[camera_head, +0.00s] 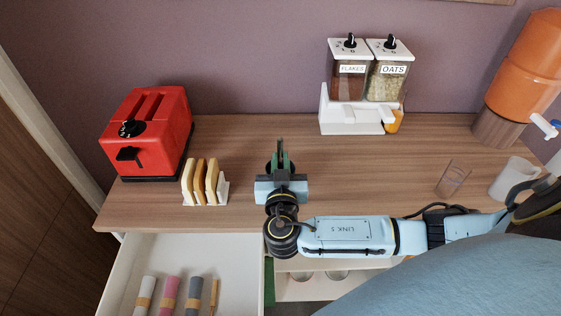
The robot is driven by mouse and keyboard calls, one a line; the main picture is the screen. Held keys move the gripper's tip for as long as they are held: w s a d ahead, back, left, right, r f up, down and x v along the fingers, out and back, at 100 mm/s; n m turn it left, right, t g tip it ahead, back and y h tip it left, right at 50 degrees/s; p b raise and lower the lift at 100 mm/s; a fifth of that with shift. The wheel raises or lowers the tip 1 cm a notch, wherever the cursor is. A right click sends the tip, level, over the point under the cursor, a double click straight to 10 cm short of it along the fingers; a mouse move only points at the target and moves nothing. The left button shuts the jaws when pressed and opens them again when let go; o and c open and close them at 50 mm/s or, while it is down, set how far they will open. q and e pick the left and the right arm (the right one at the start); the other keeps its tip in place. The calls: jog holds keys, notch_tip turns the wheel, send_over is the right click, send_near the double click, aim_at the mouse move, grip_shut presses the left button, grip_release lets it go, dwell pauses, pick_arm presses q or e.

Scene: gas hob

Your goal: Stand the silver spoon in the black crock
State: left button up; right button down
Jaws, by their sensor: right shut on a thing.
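My right gripper (280,158) is over the wooden counter, right of the toast rack, with its fingers pointing to the back. It is shut on a small dark thing, mostly hidden by the fingers and wrist; I cannot tell what it is. I can make out no silver spoon and no black crock in the head view. My left gripper is not in view.
A red toaster (150,130) and a toast rack (205,186) stand left on the counter (340,165). A cereal dispenser (352,118), clear glass (453,178), white mug (513,178) and orange drink dispenser (526,70) are right. An open drawer (190,250) holds rolled napkins.

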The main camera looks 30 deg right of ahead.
jog(key=c, duration=1.4)
grip_release()
jog(key=shift+o, duration=0.2)
jog(key=b+v, duration=0.2)
jog(key=v, duration=1.1)
jog(key=shift+s, duration=0.2)
